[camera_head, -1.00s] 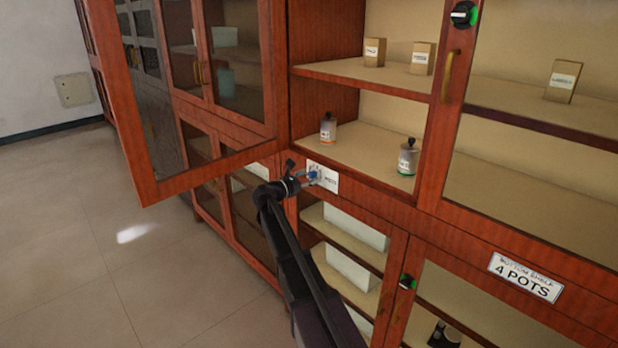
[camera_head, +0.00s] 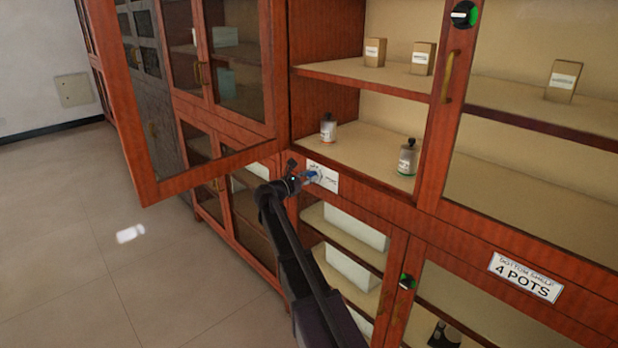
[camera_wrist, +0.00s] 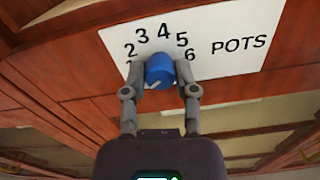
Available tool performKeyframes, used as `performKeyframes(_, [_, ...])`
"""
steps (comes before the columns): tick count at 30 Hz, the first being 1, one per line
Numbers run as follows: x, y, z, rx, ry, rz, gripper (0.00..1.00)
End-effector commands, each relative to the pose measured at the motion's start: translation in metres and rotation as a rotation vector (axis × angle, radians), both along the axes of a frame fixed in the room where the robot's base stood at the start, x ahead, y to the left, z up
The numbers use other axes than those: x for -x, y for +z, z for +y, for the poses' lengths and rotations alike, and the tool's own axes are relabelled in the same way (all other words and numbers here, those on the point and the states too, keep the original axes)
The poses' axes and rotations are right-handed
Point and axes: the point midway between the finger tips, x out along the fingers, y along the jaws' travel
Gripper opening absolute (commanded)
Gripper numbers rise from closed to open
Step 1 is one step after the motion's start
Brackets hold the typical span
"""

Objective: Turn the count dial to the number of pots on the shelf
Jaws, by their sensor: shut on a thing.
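The count dial is a blue knob (camera_wrist: 159,70) on a white plate (camera_wrist: 230,50) marked 1 to 6 and "POTS". A pale mark shows low on the knob's face, left of centre; which number it indicates is unclear. My gripper (camera_wrist: 160,78) is shut on the knob, one finger on each side. In the head view my gripper (camera_head: 304,178) is at the plate (camera_head: 328,180) below the open shelf. On the lower shelf (camera_head: 365,150) stand two small jars with dark tops, one left (camera_head: 328,131) and one right (camera_head: 407,160). A sign (camera_head: 525,277) reads "BOTTOM SHELF 4 POTS".
An open glass door (camera_head: 200,165) hangs left of the shelf. Small boxes (camera_head: 375,52) stand on the shelf above. A closed glass door with a handle (camera_head: 447,78) covers the right side. Dark latch knobs with green marks (camera_head: 464,14) sit on the frames.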

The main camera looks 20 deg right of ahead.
Motion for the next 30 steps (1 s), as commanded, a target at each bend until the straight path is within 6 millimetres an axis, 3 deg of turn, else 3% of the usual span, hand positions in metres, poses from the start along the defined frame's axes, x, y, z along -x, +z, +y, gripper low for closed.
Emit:
performKeyframes(14, [-0.0002, 0.0003, -0.0010, -0.079, -0.001, -0.193, 0.00])
performKeyframes(30, [0.0000, 0.0002, -0.0013, -0.269, -0.001, -0.654, 0.00])
